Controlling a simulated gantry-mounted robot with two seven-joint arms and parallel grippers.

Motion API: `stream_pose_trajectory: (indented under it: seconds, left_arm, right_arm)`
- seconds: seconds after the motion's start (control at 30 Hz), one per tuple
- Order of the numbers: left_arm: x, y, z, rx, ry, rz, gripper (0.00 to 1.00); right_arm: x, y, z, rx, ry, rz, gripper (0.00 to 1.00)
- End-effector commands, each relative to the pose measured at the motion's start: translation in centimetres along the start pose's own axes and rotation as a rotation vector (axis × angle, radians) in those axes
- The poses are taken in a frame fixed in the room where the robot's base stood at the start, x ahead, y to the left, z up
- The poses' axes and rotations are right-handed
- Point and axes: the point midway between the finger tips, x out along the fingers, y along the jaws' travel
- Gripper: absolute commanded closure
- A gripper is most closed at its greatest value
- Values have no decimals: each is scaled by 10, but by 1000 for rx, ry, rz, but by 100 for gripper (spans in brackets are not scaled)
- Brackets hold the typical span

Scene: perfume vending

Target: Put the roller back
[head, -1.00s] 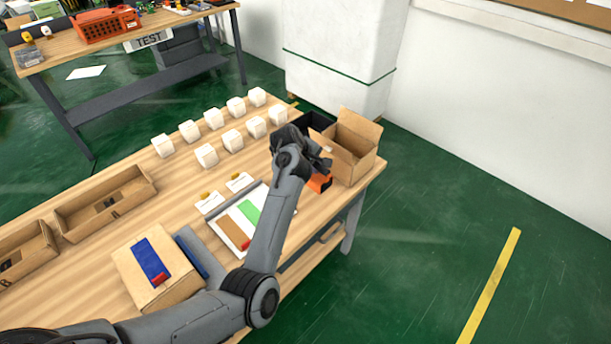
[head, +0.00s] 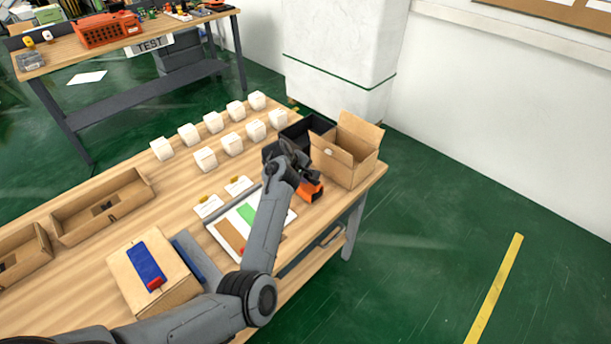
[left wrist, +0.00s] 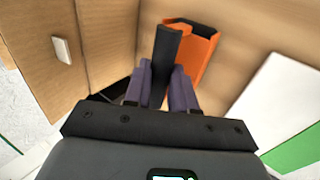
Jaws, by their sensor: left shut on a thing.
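My left gripper (left wrist: 164,88) is shut on the black bar-shaped handle (left wrist: 166,55) of what looks like the roller. An orange part with a dark inside (left wrist: 198,50) lies right beside the handle in the left wrist view. I cannot tell whether the two are joined. In the head view the orange part (head: 311,190) shows just below my left gripper (head: 297,165), near the table's right end. The hand hides the handle there. My right gripper is not in view.
An open cardboard box (head: 345,165) stands close on the right, with a black bin (head: 305,128) behind. A white board with coloured strips (head: 232,238) lies to the left. White cubes (head: 231,142) stand in rows. A carton (head: 150,275) is nearer. The table's front edge is close.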

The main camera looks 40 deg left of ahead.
Motion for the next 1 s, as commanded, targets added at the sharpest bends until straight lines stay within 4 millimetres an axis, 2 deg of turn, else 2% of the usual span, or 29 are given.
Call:
stream_pose_trajectory:
  seconds: [0.63,0.67,0.8,1.0]
  left_arm:
    - [13,-10,2,-1,-4,-6,100]
    - [14,-12,2,-1,-6,-9,73]
    - [14,-12,2,-2,-6,-9,52]
    - [13,-11,2,-2,-5,-8,50]
  right_arm:
    - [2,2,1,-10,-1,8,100]
    - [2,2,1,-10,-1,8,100]
    - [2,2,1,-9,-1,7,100]
    - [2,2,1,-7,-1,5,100]
